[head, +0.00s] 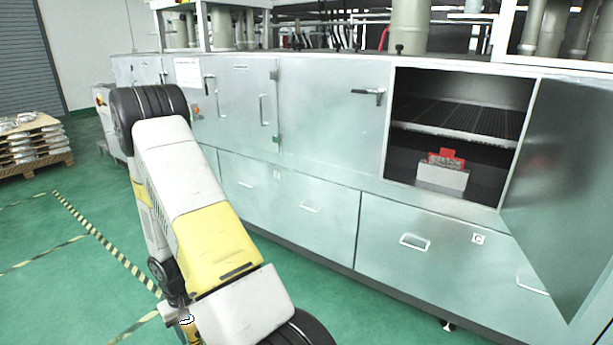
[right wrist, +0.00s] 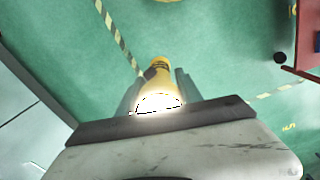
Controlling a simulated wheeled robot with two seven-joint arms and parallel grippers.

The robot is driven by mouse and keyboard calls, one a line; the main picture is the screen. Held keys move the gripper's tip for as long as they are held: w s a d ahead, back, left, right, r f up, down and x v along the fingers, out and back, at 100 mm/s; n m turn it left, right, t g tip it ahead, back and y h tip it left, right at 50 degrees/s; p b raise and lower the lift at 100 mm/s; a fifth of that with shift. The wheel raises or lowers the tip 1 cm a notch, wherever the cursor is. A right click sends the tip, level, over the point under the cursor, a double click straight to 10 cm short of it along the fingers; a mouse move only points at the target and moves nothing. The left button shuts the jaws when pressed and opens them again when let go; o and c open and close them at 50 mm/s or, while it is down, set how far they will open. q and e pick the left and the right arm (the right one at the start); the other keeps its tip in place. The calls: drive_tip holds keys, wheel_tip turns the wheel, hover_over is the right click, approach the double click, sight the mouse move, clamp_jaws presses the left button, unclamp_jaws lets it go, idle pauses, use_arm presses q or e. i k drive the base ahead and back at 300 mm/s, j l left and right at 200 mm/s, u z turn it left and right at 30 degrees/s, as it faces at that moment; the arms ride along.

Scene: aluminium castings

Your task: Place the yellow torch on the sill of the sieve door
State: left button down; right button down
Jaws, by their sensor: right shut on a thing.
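My right gripper (head: 178,304) is low at the left of the head view, partly hidden by my own arm. It is shut on the yellow torch (right wrist: 158,72), whose bright lens end faces the camera in the right wrist view. The two fingers (right wrist: 158,92) lie on either side of the torch. The torch (head: 186,321) shows only partly in the head view. The sieve door (head: 565,190) stands open at the right. My left gripper is not in view.
Inside the opening are a dark mesh sieve (head: 460,116) and, below it, a grey block (head: 443,177) with a red part on top. Closed doors and drawers (head: 410,241) line the cabinet. A pallet of castings (head: 35,143) stands at far left. Green floor is clear beside the gripper.

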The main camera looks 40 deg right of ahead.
sight(438, 186)
drive_tip(key=i+l+z, duration=0.1)
drive_tip(key=l+z, duration=0.25)
drive_tip(key=i+l+z, duration=0.15)
drive_tip(key=l+z, duration=0.2)
drive_tip(key=i+l+z, duration=0.2)
drive_tip(key=z, duration=0.2)
drive_tip(key=i+l+z, duration=0.2)
drive_tip(key=l+z, duration=0.15)
